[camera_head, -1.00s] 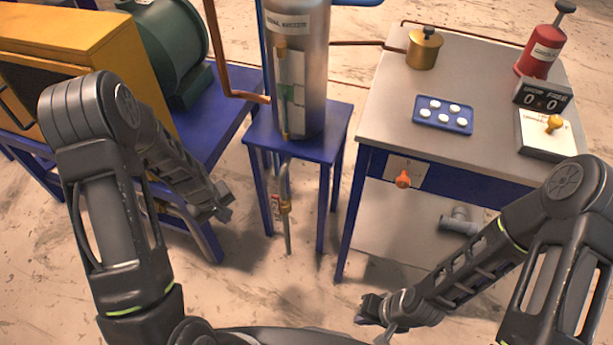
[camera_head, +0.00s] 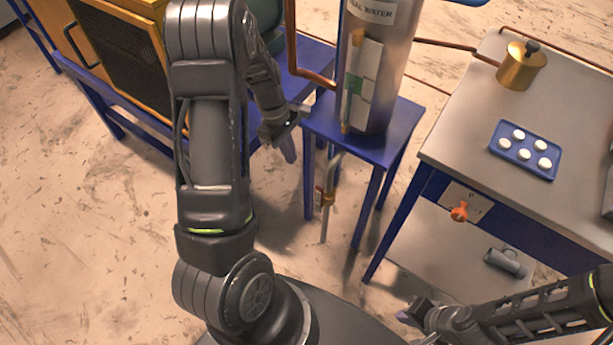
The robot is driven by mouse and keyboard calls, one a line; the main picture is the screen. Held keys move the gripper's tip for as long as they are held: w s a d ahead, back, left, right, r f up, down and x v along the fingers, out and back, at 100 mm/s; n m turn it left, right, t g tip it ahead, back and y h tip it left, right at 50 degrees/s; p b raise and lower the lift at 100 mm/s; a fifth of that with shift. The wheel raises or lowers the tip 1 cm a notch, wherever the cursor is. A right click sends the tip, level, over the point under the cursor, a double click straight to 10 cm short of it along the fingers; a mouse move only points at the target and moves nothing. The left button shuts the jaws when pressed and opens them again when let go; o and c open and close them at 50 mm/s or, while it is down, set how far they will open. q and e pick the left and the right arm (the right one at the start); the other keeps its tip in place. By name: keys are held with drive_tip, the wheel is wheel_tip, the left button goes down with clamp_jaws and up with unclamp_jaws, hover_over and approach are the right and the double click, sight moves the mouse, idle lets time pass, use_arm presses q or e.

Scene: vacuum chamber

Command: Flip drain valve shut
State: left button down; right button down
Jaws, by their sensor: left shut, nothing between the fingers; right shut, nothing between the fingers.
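My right gripper (camera_head: 408,314) is shut and empty, low at the bottom right, away from the valve.
The blue stand (camera_head: 408,122) has legs around the drain pipe. To the right, a grey-topped table (camera_head: 455,120) carries a brass pot (camera_head: 521,66) and a blue tray (camera_head: 497,144); an orange knob (camera_head: 460,212) is on its front. A yellow cabinet (camera_head: 88,50) stands left. Floor before the stand is open.

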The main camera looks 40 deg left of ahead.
sight(319, 200)
use_arm(q)
drive_tip(key=d+f+b, duration=0.1)
drive_tip(key=d+f, duration=0.5)
drive_tip(key=f, duration=0.3)
drive_tip(key=shift+d+f, duration=0.2)
drive_tip(key=shift+f, duration=0.15)
